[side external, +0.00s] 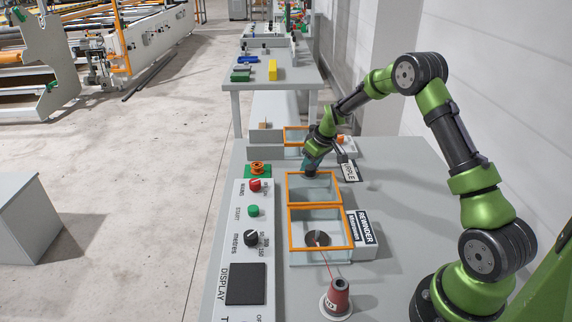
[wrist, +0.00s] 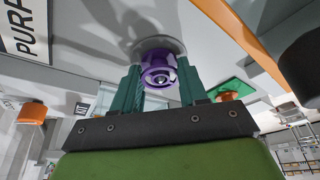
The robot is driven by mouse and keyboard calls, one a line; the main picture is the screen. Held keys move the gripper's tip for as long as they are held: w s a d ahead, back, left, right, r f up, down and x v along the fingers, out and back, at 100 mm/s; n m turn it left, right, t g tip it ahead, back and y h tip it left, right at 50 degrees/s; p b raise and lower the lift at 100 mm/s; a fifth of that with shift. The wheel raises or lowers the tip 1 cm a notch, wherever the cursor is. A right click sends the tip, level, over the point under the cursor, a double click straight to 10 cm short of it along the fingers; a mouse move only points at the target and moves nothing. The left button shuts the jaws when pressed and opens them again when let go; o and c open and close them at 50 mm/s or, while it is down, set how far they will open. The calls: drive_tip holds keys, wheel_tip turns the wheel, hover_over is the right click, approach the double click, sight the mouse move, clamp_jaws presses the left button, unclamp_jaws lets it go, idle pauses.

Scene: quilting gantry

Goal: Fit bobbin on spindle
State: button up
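In the wrist view a purple bobbin (wrist: 158,70) sits between the two teal fingers of my gripper (wrist: 160,82), which appear to touch it on both sides. A pale grey round rim shows just behind the bobbin; I cannot tell whether they touch. In the side view my gripper (side external: 312,164) points down near the PURPLE label (side external: 348,171), behind the orange-framed clear boxes, and the bobbin is hidden there. A dark round disc (side external: 317,238) lies inside the nearer orange-framed box (side external: 291,231); I cannot make out a spindle there.
An orange bobbin (side external: 257,168) stands on a green plate (side external: 250,175) at the left. The control panel (side external: 230,240) with knobs runs along the bench's left edge. A red thread cone (side external: 339,294) stands in front. Bare bench (side external: 400,195) lies to the right.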

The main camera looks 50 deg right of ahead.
drive_tip(key=c, duration=0.5)
drive_tip(key=shift+r, duration=2.4)
drive_tip(key=shift+r, duration=0.1)
drive_tip(key=s+a+r+n, duration=0.1)
drive_tip(key=a+r, duration=0.1)
drive_tip(key=s+a+r, duration=0.2)
drive_tip(key=a+r, duration=0.1)
drive_tip(key=s+a+r+n, duration=0.1)
drive_tip(key=a+r, duration=0.1)
drive_tip(key=a, duration=0.1)
drive_tip(key=shift+s+a+r+n+y, duration=0.1)
drive_tip(key=shift+s+r+n+y, duration=0.1)
drive_tip(key=shift+s+n+y, duration=0.15)
drive_tip(key=s+a+n+y, duration=0.1)
drive_tip(key=s+a+n, duration=0.2)
drive_tip(key=s+a, duration=0.1)
drive_tip(key=s+a+f+n+g, duration=0.1)
drive_tip(key=s+a+n, duration=0.2)
drive_tip(key=s, duration=0.3)
drive_tip(key=s+a+n+g+y, duration=0.1)
drive_tip(key=s+a+n, duration=0.2)
drive_tip(key=s+a, duration=0.1)
drive_tip(key=shift+s+a+f+y, duration=0.2)
drive_tip(key=shift+s+a+y, duration=0.2)
drive_tip(key=shift+a, duration=0.3)
